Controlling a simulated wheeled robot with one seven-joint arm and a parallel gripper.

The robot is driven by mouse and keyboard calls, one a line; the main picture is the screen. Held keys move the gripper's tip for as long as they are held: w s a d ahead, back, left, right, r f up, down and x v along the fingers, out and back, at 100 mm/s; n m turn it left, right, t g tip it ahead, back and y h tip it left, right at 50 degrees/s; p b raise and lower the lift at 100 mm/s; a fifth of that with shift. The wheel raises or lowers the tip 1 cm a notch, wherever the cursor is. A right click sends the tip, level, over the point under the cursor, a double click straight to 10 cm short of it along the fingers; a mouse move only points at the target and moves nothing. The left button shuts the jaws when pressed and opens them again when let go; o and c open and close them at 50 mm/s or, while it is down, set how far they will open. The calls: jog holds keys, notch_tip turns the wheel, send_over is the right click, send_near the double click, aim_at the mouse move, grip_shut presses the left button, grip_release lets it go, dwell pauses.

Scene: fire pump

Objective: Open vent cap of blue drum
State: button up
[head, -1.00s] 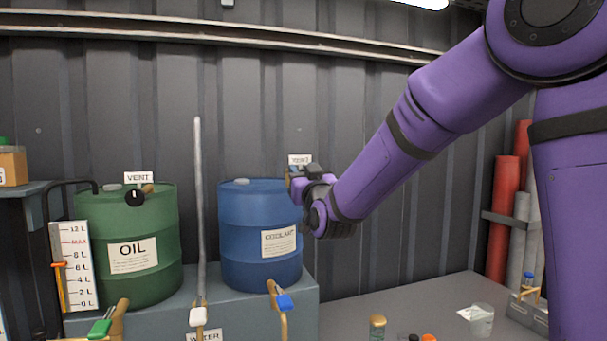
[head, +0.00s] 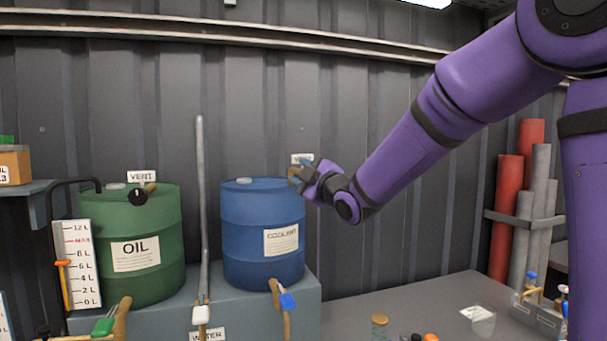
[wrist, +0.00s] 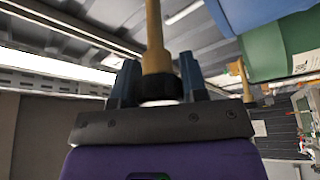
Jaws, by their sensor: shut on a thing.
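The blue drum (head: 250,225) with a coolant label stands upright on a grey plinth in the head view. It also shows at the top of the wrist view (wrist: 240,15). A brass vent pipe (wrist: 154,35) ends in a black vent cap (wrist: 160,88) between my fingers in the wrist view. My gripper (head: 297,178) is at the drum's upper right edge, by the partly hidden vent sign (head: 301,159). It also shows in the wrist view (wrist: 159,84), shut on the black cap. In the head view my gripper hides the cap.
A green oil drum (head: 145,270) with its own black vent cap (head: 137,197) stands to the left. A grey upright pipe (head: 202,200) rises between the drums. The counter (head: 365,305) at the right holds small items. Red and grey cylinders (head: 509,215) stand at far right.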

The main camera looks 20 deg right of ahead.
jog(key=n+g, duration=0.1)
jog(key=n, duration=0.2)
jog(key=n+g, duration=0.1)
jog(key=n, duration=0.1)
jog(key=shift+f+n, duration=0.2)
jog(key=shift+n, duration=0.2)
jog(key=n+g, duration=0.1)
jog(key=n, duration=0.3)
jog(key=shift+f+g+h, duration=0.2)
jog(key=shift+g+h, duration=0.2)
jog(key=o, duration=0.9)
jog(key=shift+o, duration=0.2)
jog(key=v, duration=1)
jog(key=shift+s, duration=0.35)
jog(key=shift+d+r, duration=0.1)
jog(key=shift+d, duration=0.05)
